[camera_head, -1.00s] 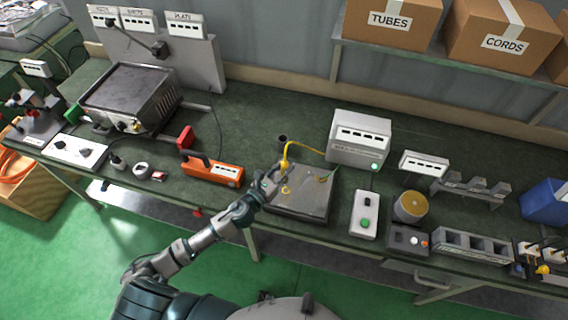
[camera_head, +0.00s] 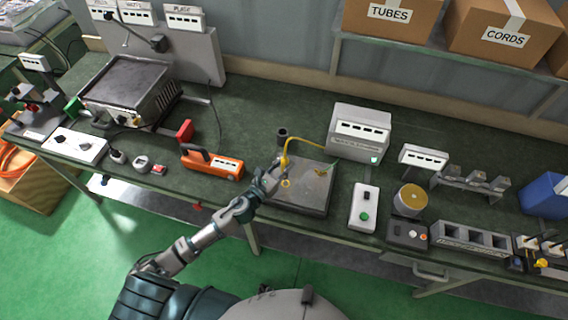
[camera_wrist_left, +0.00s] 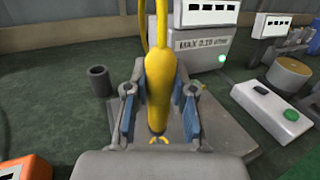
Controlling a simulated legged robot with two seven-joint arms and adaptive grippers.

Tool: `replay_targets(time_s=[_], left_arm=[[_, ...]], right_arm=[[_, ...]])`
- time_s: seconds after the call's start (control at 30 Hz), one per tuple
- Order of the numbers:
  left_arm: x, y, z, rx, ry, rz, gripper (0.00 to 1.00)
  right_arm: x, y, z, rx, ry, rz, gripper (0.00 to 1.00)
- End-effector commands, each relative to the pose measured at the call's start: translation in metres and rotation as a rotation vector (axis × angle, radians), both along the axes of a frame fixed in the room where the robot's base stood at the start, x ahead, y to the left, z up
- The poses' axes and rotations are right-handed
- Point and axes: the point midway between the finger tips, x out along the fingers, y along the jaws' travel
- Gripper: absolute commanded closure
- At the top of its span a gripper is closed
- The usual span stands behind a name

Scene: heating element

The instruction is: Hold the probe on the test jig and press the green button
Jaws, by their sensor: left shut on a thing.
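The yellow probe (camera_wrist_left: 159,88) is held upright between the blue-padded fingers of my left gripper (camera_wrist_left: 157,112). In the head view my left gripper (camera_head: 275,176) is over the left part of the grey test jig (camera_head: 309,194), with the probe (camera_head: 285,158) rising from it and its cable running to the white tester box (camera_head: 359,133). A small yellow ring (camera_head: 286,183) shows on the jig plate. In the wrist view the probe's tip is just above or at a yellow mark; contact cannot be told. The green button (camera_head: 364,216) sits on a white control box (camera_head: 365,199) right of the jig. My right gripper is not seen.
An orange tool (camera_head: 211,163) lies left of the jig, and a dark cup (camera_head: 282,137) stands behind it. The bench between jig and control box is clear.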

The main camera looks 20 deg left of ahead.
Motion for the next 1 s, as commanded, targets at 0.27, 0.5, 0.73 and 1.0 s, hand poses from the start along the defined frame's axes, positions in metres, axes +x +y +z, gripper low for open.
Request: replay_targets(time_s=[0.27, 0.5, 0.73, 1.0], left_arm=[[0.000, 0.000, -0.004, -0.001, 0.000, 0.000, 1.00], [0.000, 0.000, -0.006, -0.002, 0.000, -0.001, 1.00], [0.000, 0.000, -0.009, -0.003, 0.000, -0.001, 1.00], [0.000, 0.000, -0.012, -0.001, 0.001, 0.000, 1.00]], right_arm=[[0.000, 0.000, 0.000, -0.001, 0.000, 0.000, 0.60], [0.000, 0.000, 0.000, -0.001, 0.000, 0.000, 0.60], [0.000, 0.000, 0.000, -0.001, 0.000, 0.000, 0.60], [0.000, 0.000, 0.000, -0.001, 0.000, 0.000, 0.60]])
